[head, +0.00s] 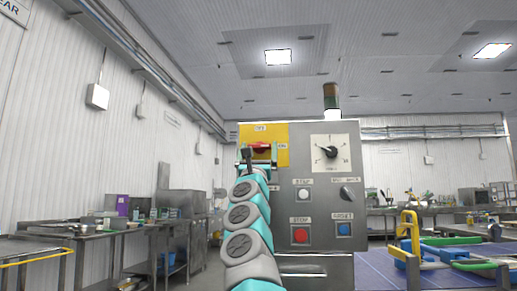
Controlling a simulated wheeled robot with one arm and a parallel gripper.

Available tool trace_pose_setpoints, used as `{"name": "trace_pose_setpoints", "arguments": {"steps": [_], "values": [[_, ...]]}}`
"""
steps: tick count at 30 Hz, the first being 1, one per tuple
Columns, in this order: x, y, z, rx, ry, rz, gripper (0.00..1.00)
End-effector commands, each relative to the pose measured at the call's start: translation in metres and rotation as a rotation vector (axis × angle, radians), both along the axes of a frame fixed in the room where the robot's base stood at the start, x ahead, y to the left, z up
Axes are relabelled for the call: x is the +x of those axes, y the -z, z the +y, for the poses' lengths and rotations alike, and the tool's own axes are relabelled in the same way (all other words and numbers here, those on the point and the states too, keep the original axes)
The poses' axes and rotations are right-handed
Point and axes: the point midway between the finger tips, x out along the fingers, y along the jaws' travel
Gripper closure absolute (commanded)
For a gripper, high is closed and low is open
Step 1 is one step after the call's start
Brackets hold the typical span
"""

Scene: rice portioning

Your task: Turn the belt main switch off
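The belt main switch (261,148) is a red rotary handle on a yellow plate on the face of a grey control cabinet (330,262). The handle looks roughly level. A label reading OFF is above it, and what looks like an ON label is at its right. My gripper (257,152) is in front of the switch. The gripper hides the lower part of the plate. I cannot tell whether the fingers touch the handle.
The cabinet also has a round dial (331,152), a black selector knob (347,193), a white button (303,195), a red button (301,236) and a blue button (344,229). A signal lamp (331,98) stands on top. A blue surface with yellow and green items is at right.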

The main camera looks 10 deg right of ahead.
Motion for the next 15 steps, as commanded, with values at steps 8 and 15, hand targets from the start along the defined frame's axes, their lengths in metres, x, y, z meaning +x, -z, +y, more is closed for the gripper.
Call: {"name": "trace_pose_setpoints", "arguments": {"steps": [8,15], "values": [[0.0001,0.0001,0.0005,-0.001,-0.001,0.0,0.33],[0.0001,0.0,0.0008,-0.001,0.0,0.0,0.6]]}}
